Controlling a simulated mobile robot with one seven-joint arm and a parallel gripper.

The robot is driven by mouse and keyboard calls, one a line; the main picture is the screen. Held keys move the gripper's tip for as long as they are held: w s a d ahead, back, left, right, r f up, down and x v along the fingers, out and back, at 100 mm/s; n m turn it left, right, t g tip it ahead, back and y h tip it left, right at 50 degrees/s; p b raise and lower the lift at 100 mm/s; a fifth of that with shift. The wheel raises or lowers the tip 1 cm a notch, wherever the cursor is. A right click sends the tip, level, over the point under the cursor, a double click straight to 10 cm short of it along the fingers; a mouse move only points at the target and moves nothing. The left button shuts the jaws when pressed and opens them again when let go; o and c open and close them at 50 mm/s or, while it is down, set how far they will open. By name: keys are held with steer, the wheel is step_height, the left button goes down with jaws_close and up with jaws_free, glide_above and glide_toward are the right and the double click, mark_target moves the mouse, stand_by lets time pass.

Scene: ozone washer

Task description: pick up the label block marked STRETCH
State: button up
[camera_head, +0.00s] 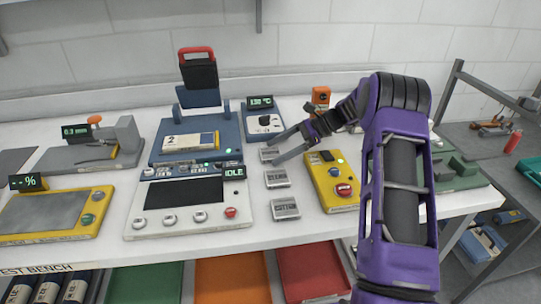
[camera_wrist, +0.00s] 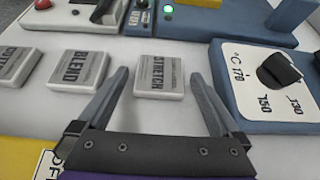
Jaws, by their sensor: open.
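The label block marked STRETCH (camera_wrist: 160,77) is a small pale block with a grey printed top, lying flat on the white bench. In the head view it is the farthest block (camera_head: 268,154) of a short row. My gripper (camera_wrist: 160,82) is open, with one finger on each side of the STRETCH block in the wrist view and nothing held. In the head view my gripper (camera_head: 274,150) reaches in from the right, around the block. The fingertips' height above the bench is hard to tell.
The block marked BLEND (camera_wrist: 78,67) lies left of it in the wrist view, and another block (camera_wrist: 14,66) beyond. A blue dial device (camera_wrist: 268,85) stands close on the right. A yellow device (camera_head: 331,182) and the white IDLE panel (camera_head: 187,205) flank the row.

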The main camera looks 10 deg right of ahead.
steer(key=c, duration=1.3)
